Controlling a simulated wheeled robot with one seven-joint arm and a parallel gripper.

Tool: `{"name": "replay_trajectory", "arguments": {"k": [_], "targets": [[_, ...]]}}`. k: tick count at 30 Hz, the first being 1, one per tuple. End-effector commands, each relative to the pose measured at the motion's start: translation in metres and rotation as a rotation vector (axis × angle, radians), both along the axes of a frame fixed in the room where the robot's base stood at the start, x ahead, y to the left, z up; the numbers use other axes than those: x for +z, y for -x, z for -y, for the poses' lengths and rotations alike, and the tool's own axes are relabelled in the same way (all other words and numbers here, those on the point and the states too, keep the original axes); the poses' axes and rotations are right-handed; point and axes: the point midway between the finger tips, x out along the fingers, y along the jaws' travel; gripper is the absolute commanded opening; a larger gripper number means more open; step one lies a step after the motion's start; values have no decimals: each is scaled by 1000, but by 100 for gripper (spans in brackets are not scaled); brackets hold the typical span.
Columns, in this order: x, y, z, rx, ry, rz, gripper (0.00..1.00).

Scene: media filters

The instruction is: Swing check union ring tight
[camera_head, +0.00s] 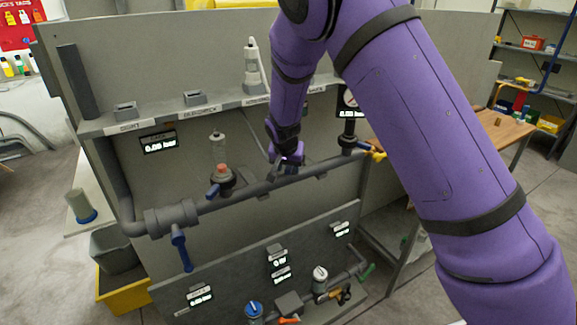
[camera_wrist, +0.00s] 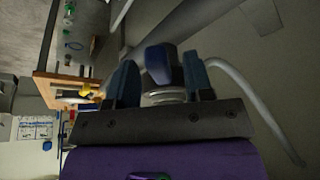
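My gripper (camera_head: 284,168) is at the long grey pipe (camera_head: 245,192), right of the clear-bowled filter, and partly hides what is there. In the wrist view my gripper (camera_wrist: 160,82) has its two blue-grey fingers apart. A rounded dark blue handle-like piece (camera_wrist: 158,64) and a pale ringed piece (camera_wrist: 165,92) show between or just beyond the fingers. I see narrow gaps beside the blue piece and cannot tell whether anything touches. A thick grey fitting with collars (camera_head: 172,217) sits on the pipe at the left. I cannot tell for sure which part is the swing check union ring.
The clear-bowled filter (camera_head: 219,155) and a blue lever (camera_head: 180,250) are close to the pipe. A gauge (camera_head: 349,103) and yellow handle (camera_head: 377,153) stand to the right. A lower panel (camera_head: 225,275) carries more valves. A grey hose (camera_wrist: 245,92) curves near the fingers.

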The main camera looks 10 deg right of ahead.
Motion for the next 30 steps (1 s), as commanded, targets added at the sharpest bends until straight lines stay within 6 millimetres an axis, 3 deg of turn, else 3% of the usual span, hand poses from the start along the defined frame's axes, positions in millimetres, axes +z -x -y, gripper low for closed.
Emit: {"name": "replay_trajectory", "arguments": {"k": [11,24,30], "targets": [[10,3,-1,0,0,2,47],[80,30,-14,1,-1,3,47],[97,37,-17,1,0,0,47]]}}
